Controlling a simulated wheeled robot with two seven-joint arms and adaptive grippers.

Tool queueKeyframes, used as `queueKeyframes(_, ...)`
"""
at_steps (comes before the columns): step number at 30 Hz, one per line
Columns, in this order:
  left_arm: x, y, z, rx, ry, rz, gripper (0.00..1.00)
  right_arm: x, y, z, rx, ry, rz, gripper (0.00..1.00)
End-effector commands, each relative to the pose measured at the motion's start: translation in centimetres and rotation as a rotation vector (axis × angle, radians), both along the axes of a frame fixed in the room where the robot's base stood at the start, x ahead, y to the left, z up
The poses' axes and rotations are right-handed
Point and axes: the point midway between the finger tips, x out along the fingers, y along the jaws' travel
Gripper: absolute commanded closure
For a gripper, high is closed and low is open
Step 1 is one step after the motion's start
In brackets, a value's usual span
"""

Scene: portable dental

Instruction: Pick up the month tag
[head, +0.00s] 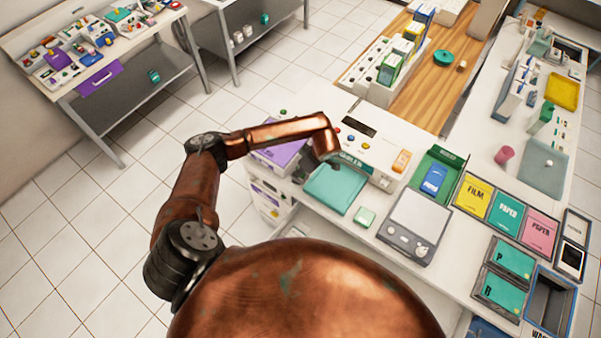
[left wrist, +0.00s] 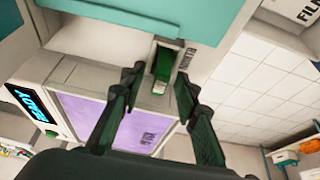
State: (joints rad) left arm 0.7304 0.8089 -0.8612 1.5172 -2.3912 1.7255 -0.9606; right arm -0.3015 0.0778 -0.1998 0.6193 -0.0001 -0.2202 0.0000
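A small green and white piece, which looks like the month tag (left wrist: 183,98), sits in a narrow pale holder below a teal surface in the left wrist view. Sideways lettering beside it is hard to read. My left gripper (left wrist: 160,92) is open, its dark green fingers spread to either side of the holder, with nothing clearly held. Whether the fingers touch the tag cannot be told. In the head view my left arm reaches over the counter, ending beside the teal mat; the tag cannot be made out there. My right gripper is in neither view.
A purple panel (left wrist: 105,120) and a lit display (left wrist: 30,105) lie close to the fingers. In the head view the teal mat (head: 334,190), a small green box (head: 364,217) and a grey scale (head: 414,222) crowd the counter. Tiled floor is open at left.

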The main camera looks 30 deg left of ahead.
Motion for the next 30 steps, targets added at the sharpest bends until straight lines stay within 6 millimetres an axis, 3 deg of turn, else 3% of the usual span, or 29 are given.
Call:
queueKeyframes(12,0.0,0.0,0.0,0.000,0.000,0.000,1.00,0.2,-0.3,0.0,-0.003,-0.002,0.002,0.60)
queueKeyframes(23,0.0,0.0,0.1,0.000,-0.001,0.000,1.00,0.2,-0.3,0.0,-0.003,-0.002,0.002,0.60)
queueKeyframes(30,0.2,0.1,1.9,0.002,-0.004,-0.001,1.00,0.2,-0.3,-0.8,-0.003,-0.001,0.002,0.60)
